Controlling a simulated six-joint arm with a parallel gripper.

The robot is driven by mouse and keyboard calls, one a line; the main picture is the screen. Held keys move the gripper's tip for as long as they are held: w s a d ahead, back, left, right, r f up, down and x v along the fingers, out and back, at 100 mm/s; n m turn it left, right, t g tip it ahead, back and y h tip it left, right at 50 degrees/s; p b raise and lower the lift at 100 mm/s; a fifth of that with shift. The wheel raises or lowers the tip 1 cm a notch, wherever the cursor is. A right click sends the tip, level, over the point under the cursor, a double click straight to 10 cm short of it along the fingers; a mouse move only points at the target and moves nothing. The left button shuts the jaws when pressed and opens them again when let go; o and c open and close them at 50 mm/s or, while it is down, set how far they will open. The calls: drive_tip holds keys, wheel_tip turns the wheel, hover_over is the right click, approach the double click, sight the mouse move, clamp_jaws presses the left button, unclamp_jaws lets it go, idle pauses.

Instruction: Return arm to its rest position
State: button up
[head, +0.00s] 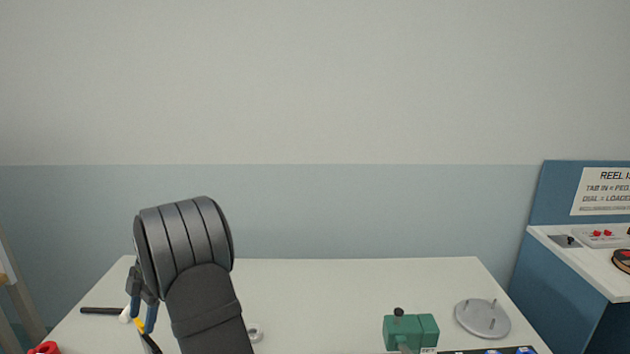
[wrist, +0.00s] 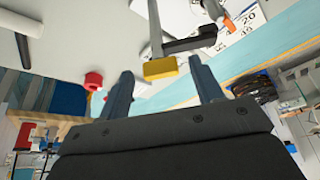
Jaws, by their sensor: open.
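My arm stands at the left of the table in the head view, its wrist bent over. My gripper (head: 143,315) hangs at its left side with the fingers pointing down. In the wrist view my gripper (wrist: 161,70) has its two fingers well apart. A yellow block (wrist: 160,69) shows between the fingertips, with gaps on both sides. A small yellow piece (head: 139,324) also shows by the fingers in the head view. I cannot tell how far it is from them. The arm hides part of the table behind it.
The white table (head: 350,285) is bare across its middle. A black rod (head: 100,310) and a red ring (head: 45,348) lie at the left. A green block (head: 402,332) and a grey pegged disc (head: 483,318) stand at the right. A blue station (head: 570,275) stands beyond the right edge.

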drive_tip(key=shift+s+f, duration=0.1)
drive_tip(key=shift+f, duration=0.15)
drive_tip(key=v, duration=1.8)
drive_tip(key=s+a+f+m+t, duration=0.1)
drive_tip(key=s+f+m, duration=0.1)
drive_tip(key=f+m, duration=0.2)
drive_tip(key=s+a+f+m+t+y, duration=0.1)
drive_tip(key=s+f+m, duration=0.1)
drive_tip(key=f+m, duration=0.2)
drive_tip(key=s+a+f+m+t+y, duration=0.1)
drive_tip(key=f+m, duration=0.3)
drive_tip(key=f, duration=0.4)
drive_tip(key=shift+s+a+f+t, duration=0.15)
drive_tip(key=shift+s+t, duration=0.15)
drive_tip(key=shift+s, duration=0.1)
drive_tip(key=shift+s+a+f+t, duration=0.2)
drive_tip(key=shift+s+t, duration=0.1)
drive_tip(key=shift+s, duration=0.1)
drive_tip(key=shift+s+m+t+h, duration=0.15)
drive_tip(key=shift+m+t, duration=0.2)
drive_tip(key=shift+m, duration=0.6)
drive_tip(key=shift+s+m+t+h, duration=0.15)
drive_tip(key=shift+m+t, duration=0.2)
drive_tip(key=shift+m, duration=0.6)
drive_tip(key=shift+w+m, duration=0.1)
drive_tip(key=shift+m, duration=0.2)
